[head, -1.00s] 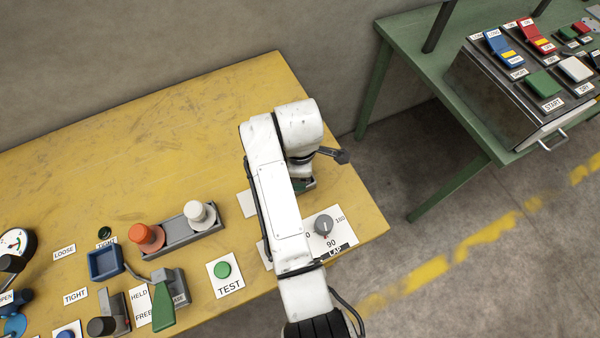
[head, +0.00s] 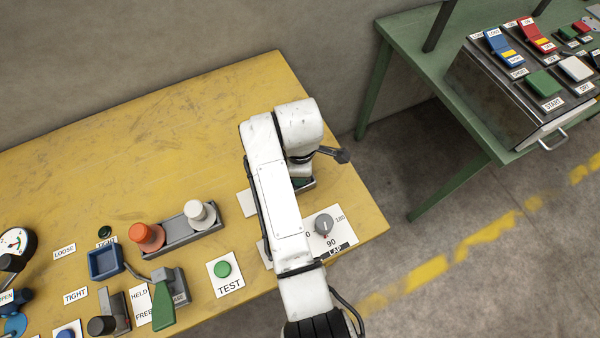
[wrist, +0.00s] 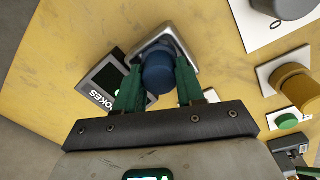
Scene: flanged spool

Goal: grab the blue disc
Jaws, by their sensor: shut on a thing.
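The blue disc (wrist: 158,80) shows in the wrist view, seated at the mouth of a grey metal holder (wrist: 150,43). My gripper (wrist: 160,74) has its two green fingers on either side of the disc and is shut on it. The disc appears still at the holder; I cannot tell whether it is lifted. In the head view my white arm hides the disc and most of the gripper.
On the yellow bench (head: 190,130) are a grey dial (head: 324,224), a green TEST button (head: 222,269), and a grey rack (head: 180,238) with orange and white knobs. The back of the bench is clear.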

